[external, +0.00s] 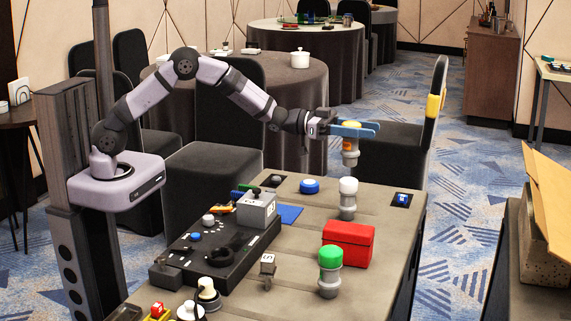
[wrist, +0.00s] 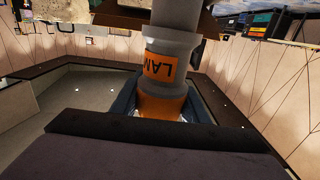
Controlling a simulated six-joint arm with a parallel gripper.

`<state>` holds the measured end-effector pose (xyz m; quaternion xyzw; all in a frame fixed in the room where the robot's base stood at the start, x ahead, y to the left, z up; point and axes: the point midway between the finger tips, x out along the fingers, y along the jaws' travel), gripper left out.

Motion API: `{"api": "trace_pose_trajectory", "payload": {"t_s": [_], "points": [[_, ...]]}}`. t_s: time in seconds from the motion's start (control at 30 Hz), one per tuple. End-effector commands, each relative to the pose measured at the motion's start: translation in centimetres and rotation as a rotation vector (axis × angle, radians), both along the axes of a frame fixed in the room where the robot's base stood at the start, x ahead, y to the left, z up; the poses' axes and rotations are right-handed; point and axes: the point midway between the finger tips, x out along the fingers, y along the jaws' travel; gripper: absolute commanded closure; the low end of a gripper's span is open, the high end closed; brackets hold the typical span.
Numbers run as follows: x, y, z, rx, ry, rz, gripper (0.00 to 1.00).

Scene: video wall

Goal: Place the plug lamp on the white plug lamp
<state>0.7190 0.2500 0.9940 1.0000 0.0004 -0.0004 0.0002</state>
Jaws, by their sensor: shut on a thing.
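My gripper (external: 352,130) has blue fingers and is shut on a plug lamp (external: 350,152) with a yellow-orange top and a grey body. I hold it roughly upright in the air above the table. The white plug lamp (external: 348,198), white top on a grey base, stands upright on the table. In the external view it appears almost directly below the held lamp, with a gap between them. In the wrist view the held lamp (wrist: 168,68) shows an orange label with dark letters, and my fingers surround its orange end. The white lamp is not recognizable there.
A green-topped lamp (external: 330,270) and a red box (external: 347,243) stand nearer the table's front right. A black panel (external: 215,262) with buttons and parts lies left. A blue button (external: 309,186) and a small blue switch (external: 402,199) flank the white lamp.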

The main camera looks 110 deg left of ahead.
Motion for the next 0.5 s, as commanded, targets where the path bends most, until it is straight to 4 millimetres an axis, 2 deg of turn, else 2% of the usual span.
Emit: {"api": "trace_pose_trajectory", "payload": {"t_s": [0.27, 0.5], "points": [[0.0, 0.0, -0.7, 0.0, -0.001, -0.001, 0.84], [0.0, 0.0, -3.4, -0.002, 0.001, -0.001, 0.84]]}}
